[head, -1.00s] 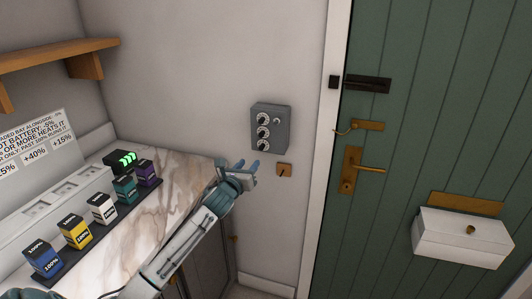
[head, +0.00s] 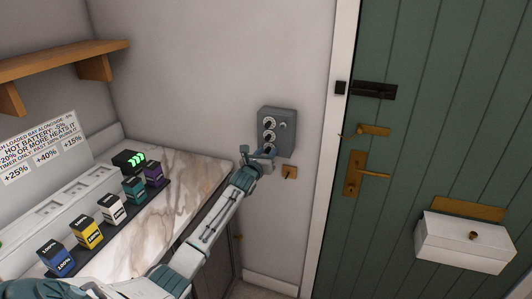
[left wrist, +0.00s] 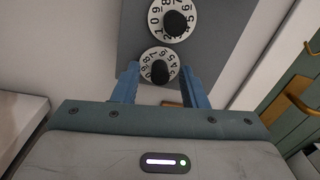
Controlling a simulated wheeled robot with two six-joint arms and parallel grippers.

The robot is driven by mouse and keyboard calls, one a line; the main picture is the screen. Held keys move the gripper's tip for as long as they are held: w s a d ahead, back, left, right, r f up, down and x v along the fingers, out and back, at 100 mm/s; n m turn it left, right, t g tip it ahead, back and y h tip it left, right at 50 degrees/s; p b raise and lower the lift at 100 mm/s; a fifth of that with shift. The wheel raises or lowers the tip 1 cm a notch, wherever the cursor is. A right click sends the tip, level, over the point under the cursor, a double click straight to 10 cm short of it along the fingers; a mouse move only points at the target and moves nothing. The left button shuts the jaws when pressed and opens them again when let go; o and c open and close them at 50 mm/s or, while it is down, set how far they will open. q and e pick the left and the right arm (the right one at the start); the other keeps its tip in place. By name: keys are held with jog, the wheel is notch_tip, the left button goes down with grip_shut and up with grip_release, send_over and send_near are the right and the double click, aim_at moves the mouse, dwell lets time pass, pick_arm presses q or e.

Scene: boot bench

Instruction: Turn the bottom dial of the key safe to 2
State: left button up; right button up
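The key safe (head: 288,124) is a grey box on the wall with a column of white dials with black knobs. The bottom dial (left wrist: 159,53) shows in the left wrist view, with the middle dial (left wrist: 190,19) above it. My left gripper (head: 257,153) is at the lower part of the safe and partly hides the bottom dial in the head view. In the left wrist view its two blue fingers are apart, one on each side of the bottom dial's black knob. I cannot tell whether they touch it. I cannot tell which number the dial is set to. My right gripper is not in view.
A small wooden plate (head: 289,172) is on the wall just below the safe. The green door (head: 430,130) with brass handle is to the right. A marble counter (head: 190,180) with several coloured batteries is to the left. A wooden shelf (head: 60,60) is above it.

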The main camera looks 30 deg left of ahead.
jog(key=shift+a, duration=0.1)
pick_arm(q)
grip_shut()
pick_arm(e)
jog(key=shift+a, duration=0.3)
